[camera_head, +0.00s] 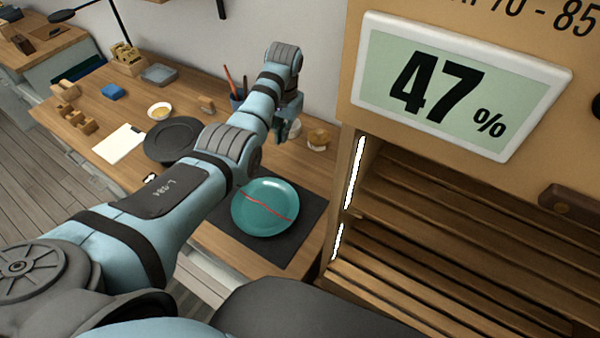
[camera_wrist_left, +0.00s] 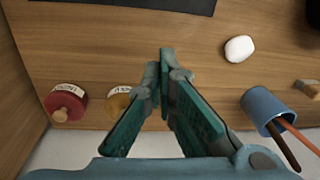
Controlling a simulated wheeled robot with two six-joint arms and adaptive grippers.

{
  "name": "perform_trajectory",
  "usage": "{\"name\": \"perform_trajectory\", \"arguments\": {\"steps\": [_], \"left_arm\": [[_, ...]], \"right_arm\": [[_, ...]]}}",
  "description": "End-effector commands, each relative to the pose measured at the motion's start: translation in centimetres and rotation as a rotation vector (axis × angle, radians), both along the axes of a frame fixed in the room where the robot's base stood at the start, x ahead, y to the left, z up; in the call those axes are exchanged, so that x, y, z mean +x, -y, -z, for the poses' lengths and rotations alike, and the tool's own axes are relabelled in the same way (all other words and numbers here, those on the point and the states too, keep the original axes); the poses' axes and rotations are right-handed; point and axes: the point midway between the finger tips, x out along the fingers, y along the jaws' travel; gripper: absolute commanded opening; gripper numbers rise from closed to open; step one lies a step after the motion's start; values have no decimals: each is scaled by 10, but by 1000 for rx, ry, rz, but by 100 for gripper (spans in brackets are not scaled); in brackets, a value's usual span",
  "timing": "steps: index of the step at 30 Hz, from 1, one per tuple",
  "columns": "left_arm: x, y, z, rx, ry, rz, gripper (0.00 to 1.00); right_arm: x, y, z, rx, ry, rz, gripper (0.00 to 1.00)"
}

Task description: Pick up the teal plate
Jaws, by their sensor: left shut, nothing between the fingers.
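The teal plate (camera_head: 262,200) lies on a dark mat (camera_head: 298,240) near the front right of the wooden bench, with a thin red line across its face. My left forearm reaches over the bench and slightly overlaps the plate's upper left side in the head view. My left gripper (camera_head: 290,132) is behind the plate, apart from it, towards the wall. In the left wrist view the gripper (camera_wrist_left: 160,62) points down at bare wood, shut with nothing held. The plate is outside that view; only the mat's edge (camera_wrist_left: 150,3) shows at the top. My right gripper is not in view.
A blue cup with brushes (camera_wrist_left: 263,104), a white lump (camera_wrist_left: 239,49), a red jar (camera_wrist_left: 67,103) and an amber jar (camera_wrist_left: 118,101) surround the left gripper. A dark plate (camera_head: 170,140) lies further left. A slatted wooden cabinet (camera_head: 440,200) stands right of the bench.

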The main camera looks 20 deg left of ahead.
Motion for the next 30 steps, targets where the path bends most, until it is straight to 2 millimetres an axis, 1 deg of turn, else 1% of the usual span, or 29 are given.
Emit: {"name": "perform_trajectory", "arguments": {"steps": [1,3,4,8,10,17,18,20,21,22,24,27,30], "left_arm": [[-2,21,0,-40,-24,49,0],[-6,38,-2,-77,-48,96,0],[-7,41,-1,-85,-54,105,0],[-8,42,12,-89,-59,110,0],[-8,43,25,-88,-60,110,0],[-8,43,79,-87,-58,111,0],[-8,43,89,-87,-58,110,0],[-8,43,103,-87,-58,110,0],[-12,42,97,-86,-58,110,0],[-16,41,92,-86,-58,109,0],[-25,40,89,-85,-58,109,0],[-37,38,90,-85,-57,108,0],[-44,37,92,-86,-56,109,0]], "right_arm": [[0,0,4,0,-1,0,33],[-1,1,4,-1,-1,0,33],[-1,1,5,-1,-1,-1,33],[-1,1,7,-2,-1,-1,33],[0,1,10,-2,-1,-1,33],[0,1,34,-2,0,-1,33],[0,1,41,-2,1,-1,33],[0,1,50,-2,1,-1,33],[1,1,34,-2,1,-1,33],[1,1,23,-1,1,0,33],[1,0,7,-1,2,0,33],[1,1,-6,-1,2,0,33],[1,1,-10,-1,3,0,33]]}}
